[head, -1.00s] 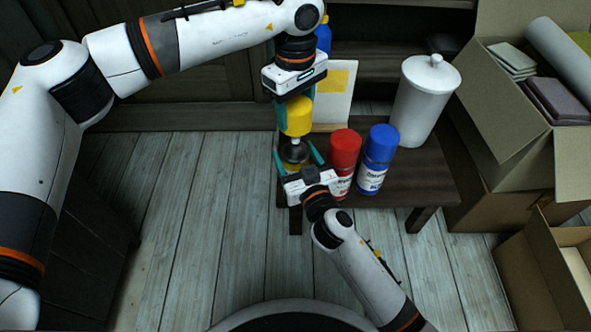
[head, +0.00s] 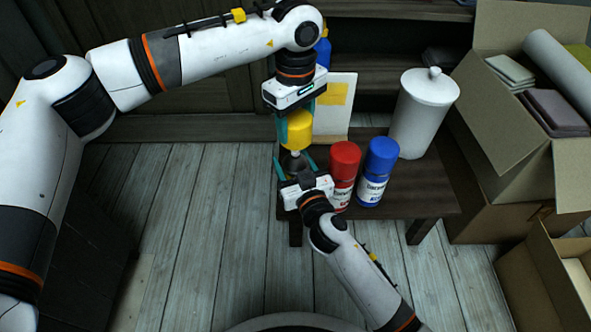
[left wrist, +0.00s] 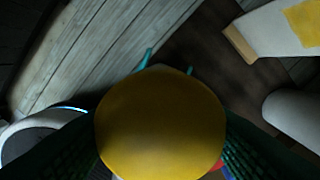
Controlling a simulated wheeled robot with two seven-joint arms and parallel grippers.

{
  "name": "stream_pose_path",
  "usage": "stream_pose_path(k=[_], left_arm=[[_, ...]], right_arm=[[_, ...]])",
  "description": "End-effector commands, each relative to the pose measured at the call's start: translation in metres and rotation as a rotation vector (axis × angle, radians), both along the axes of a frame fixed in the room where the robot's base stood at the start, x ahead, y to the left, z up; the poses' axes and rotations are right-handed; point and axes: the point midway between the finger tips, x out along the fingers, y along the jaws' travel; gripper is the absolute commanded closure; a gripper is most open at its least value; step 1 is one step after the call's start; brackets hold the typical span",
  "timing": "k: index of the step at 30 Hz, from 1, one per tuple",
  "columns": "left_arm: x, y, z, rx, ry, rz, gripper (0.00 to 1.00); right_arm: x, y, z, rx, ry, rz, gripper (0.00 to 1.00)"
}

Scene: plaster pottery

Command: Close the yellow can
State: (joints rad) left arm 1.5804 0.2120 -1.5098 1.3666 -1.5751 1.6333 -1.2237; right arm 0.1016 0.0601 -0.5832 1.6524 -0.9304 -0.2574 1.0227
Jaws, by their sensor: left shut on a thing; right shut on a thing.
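The yellow cap (head: 298,131) is held upright between the teal fingers of my left gripper (head: 296,124), above the small table. In the left wrist view the cap (left wrist: 160,125) fills the lower middle and hides what is below it. Just under it in the head view is the yellow can (head: 293,164), with its grey shoulder showing. My right gripper (head: 292,168) is shut around the can from the front and hides most of its body. The cap's lower edge is very near the can's top; I cannot tell whether they touch.
A red can (head: 343,170) and a blue can (head: 377,168) stand close to the right of my right gripper on the dark table (head: 425,190). A white lidded jar (head: 424,115) stands behind them. Cardboard boxes (head: 520,165) are at the right.

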Motion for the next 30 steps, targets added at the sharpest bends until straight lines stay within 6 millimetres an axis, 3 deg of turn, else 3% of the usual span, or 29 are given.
stream_pose_path(k=[10,30], left_arm=[[-0.001,0.000,-0.046,0.001,0.001,0.000,0.71],[-0.001,0.000,-0.054,0.002,0.002,0.000,0.71]], right_arm=[[0.000,0.000,0.000,-0.001,0.000,0.000,0.84],[0.000,0.000,0.000,-0.001,0.000,0.000,0.84]])
